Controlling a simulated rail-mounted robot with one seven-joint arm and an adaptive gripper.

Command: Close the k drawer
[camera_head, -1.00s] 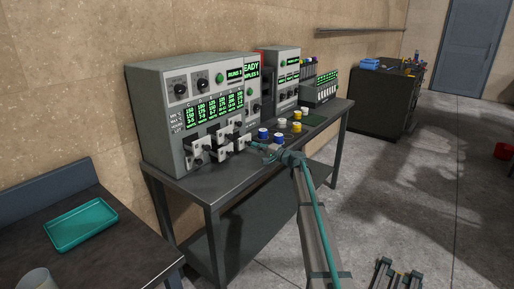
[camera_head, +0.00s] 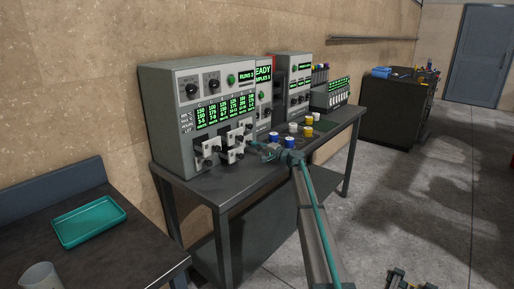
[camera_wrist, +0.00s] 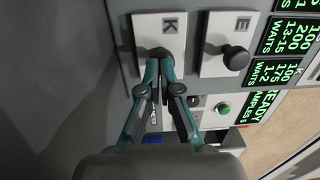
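The K drawer (camera_wrist: 148,30) shows a white front marked K with a dark knob in the wrist view. In the head view I take it to be the lower right drawer (camera_head: 234,155) of the grey machine, and it juts from the panel. My gripper (camera_wrist: 160,65) has its teal fingers close together at the K drawer's knob, and they hide much of it. In the head view my gripper (camera_head: 254,146) is just right of the drawers. I cannot tell whether the tips touch the knob. The E drawer (camera_wrist: 215,30) with its black knob is beside K.
The grey machine (camera_head: 155,110) stands on a dark table (camera_head: 215,190). White, yellow and blue-sided pots (camera_head: 291,141) stand right of my gripper. More instruments (camera_head: 292,85) are farther back. A teal tray (camera_head: 88,222) lies on the near left table.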

